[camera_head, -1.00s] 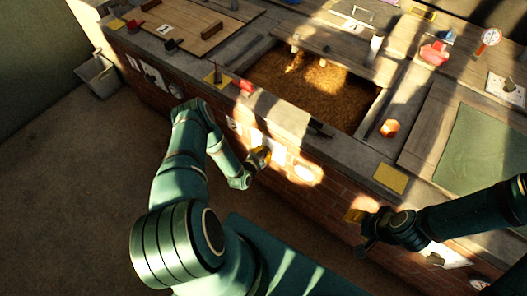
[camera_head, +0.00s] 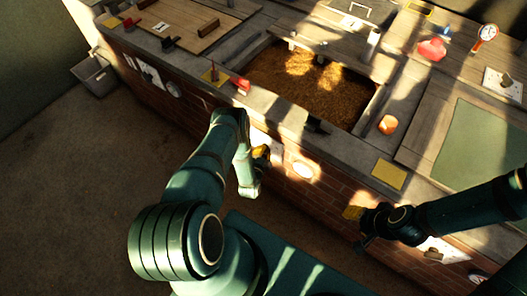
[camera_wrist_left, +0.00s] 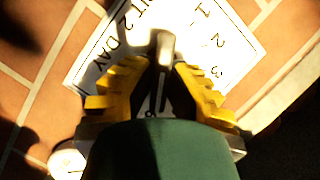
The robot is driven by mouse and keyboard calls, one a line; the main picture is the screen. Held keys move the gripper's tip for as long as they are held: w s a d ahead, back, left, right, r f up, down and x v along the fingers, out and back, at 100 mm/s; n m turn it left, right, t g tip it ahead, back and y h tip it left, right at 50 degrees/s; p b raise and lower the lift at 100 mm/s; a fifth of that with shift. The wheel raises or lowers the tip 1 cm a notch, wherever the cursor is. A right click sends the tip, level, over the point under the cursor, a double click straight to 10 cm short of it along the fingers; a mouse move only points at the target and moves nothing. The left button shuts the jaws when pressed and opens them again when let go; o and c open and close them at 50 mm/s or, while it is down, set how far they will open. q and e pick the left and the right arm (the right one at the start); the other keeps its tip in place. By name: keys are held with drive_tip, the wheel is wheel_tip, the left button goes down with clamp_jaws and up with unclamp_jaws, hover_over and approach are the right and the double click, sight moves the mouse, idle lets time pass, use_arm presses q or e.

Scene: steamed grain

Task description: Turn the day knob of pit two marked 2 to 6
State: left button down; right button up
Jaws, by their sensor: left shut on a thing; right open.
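The day plate of pit two (camera_wrist_left: 90,55) is a white card on the brick front, printed "PIT 2 DAY" with 1, 2 and 3 to the right. Its knob (camera_wrist_left: 165,45) is a grey bar between my yellow fingers. My left gripper (camera_wrist_left: 163,75) is shut on it; a figure that looks like 6 shows low between the fingers. The fingers hide the other numbers. In the head view my left gripper (camera_head: 262,154) is at the brick front, covering part of the white plate (camera_head: 268,142). My right gripper (camera_head: 360,220) is open and empty, before the bricks further right.
The pit of brown grain (camera_head: 315,90) lies behind the stone ledge above. A round white dial (camera_head: 303,169) is just right of my left gripper. An orange cup (camera_head: 388,124) and yellow card (camera_head: 388,174) lie on the ledge.

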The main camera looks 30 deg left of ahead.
sight(266, 132)
idle(0.4)
use_arm(q)
drive_tip(key=c, duration=1)
unclamp_jaws()
wheel_tip(266, 132, up, 10)
drive_tip(key=shift+o, duration=0.3)
